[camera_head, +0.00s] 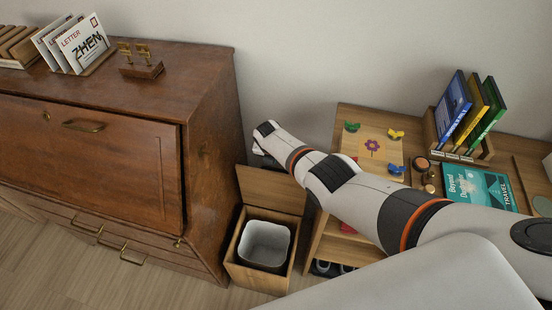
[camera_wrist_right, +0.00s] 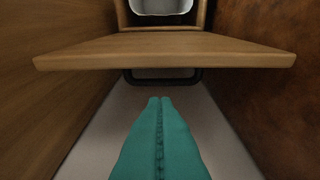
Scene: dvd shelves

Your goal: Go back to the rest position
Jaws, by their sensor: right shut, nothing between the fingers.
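My right arm (camera_head: 345,185) reaches in from the right, over the low wooden shelf, to the gap between the brown cabinet and that shelf. My right gripper (camera_wrist_right: 160,99) has teal fingers pressed together with nothing between them. In the wrist view it is behind the raised wooden lid (camera_wrist_right: 165,50), apart from it. In the head view the fingers are hidden behind the lid (camera_head: 272,190). My left gripper is not in view.
The wooden bin box (camera_head: 232,270) stands open with a grey-white liner (camera_head: 265,243). The brown cabinet (camera_head: 90,150) is close on the left. The low shelf (camera_head: 350,115) carries a flower puzzle (camera_head: 371,146), upright cases (camera_head: 468,110) and a teal book (camera_head: 480,186).

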